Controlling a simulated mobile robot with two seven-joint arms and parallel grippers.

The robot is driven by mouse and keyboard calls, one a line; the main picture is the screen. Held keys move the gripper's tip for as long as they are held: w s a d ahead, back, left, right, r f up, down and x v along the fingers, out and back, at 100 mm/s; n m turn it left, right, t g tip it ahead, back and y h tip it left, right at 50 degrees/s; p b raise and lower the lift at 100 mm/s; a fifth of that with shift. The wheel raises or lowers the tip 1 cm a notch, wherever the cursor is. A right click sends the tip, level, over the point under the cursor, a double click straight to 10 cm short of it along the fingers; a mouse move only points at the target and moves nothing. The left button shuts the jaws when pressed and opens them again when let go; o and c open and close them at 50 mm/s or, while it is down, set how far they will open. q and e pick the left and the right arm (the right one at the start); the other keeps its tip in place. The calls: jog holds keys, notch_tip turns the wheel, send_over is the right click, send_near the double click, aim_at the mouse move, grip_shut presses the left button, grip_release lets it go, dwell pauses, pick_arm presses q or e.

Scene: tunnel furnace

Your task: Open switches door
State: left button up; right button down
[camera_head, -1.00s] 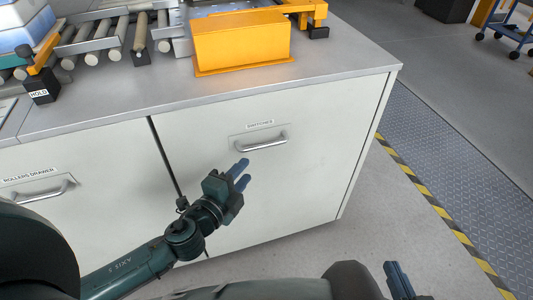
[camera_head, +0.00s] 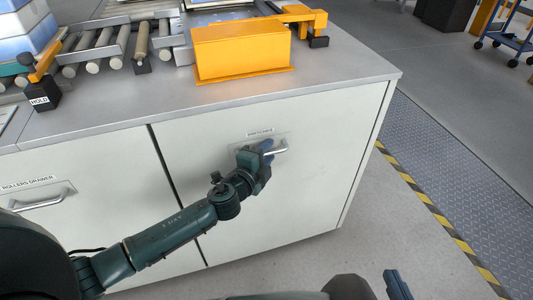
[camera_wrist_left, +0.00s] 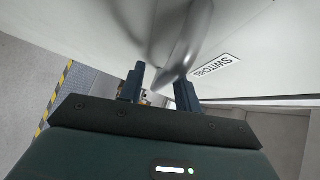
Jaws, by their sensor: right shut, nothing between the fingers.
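The switches door (camera_head: 305,190) is a pale cabinet front, closed, with a silver bar handle (camera_head: 282,151) under a small label (camera_head: 260,132). My left gripper (camera_head: 268,151) is at the left part of this handle and hides some of it. In the left wrist view, the fingers (camera_wrist_left: 159,88) are spread apart. The handle (camera_wrist_left: 178,50) reaches down toward the gap between them; I cannot tell whether they touch it. The SWITCHES label (camera_wrist_left: 218,65) is to the right. My right gripper (camera_head: 397,285) is shut and empty at the bottom edge, away from the cabinet.
The rollers drawer (camera_head: 60,230) with its own handle (camera_head: 40,203) is to the left. A yellow box (camera_head: 242,52) and a roller conveyor (camera_head: 95,50) stand on the grey countertop (camera_head: 150,108). Open floor and a yellow-black stripe (camera_head: 425,200) lie to the right.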

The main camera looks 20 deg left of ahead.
pick_arm(q)
grip_shut()
dwell(0.4)
jog(key=shift+s, duration=0.1)
